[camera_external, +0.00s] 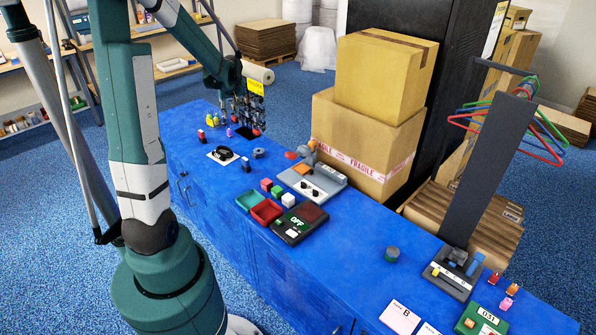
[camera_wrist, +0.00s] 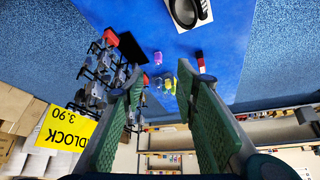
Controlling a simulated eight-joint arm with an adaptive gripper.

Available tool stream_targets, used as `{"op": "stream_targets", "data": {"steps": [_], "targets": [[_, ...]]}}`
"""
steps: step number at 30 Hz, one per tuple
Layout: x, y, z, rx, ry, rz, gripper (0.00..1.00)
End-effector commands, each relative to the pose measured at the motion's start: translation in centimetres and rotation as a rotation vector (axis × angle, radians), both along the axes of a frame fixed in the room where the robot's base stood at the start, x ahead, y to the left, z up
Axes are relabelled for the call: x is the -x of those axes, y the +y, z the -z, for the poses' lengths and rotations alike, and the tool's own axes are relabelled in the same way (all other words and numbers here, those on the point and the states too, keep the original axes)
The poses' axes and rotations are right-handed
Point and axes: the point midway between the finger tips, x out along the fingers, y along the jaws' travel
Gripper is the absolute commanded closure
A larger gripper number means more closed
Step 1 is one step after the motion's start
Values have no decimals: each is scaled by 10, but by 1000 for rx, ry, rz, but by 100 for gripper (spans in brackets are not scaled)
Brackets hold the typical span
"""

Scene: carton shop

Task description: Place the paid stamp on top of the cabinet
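The cabinet is the long blue unit with doors (camera_external: 225,222); its blue top also shows in the wrist view (camera_wrist: 235,35). I cannot read "paid" on anything. A small red and black block (camera_external: 202,135), which may be the stamp, stands at the far end of the top; it also shows in the wrist view (camera_wrist: 201,63). Near it are a yellow piece (camera_external: 212,121) and a pink-purple piece (camera_external: 229,131). My gripper (camera_wrist: 162,82) is open, with nothing between its green pads, pointing towards this far end. In the external view its fingers cannot be made out clearly.
A rack of dark padlocks with a yellow sign (camera_external: 255,87) stands close to my gripper. A black ring (camera_external: 223,153) lies on white paper. Coloured trays (camera_external: 266,211), a card device (camera_external: 300,223) and stacked cartons (camera_external: 362,140) fill the middle.

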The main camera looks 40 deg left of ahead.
Motion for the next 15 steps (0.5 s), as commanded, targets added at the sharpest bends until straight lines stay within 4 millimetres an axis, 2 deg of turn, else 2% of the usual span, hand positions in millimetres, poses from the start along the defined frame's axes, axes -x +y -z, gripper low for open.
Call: {"op": "stream_targets", "data": {"steps": [1,15], "targets": [[-2,-16,-8,1,0,30,70],[0,-143,-67,7,-3,280,70]]}}
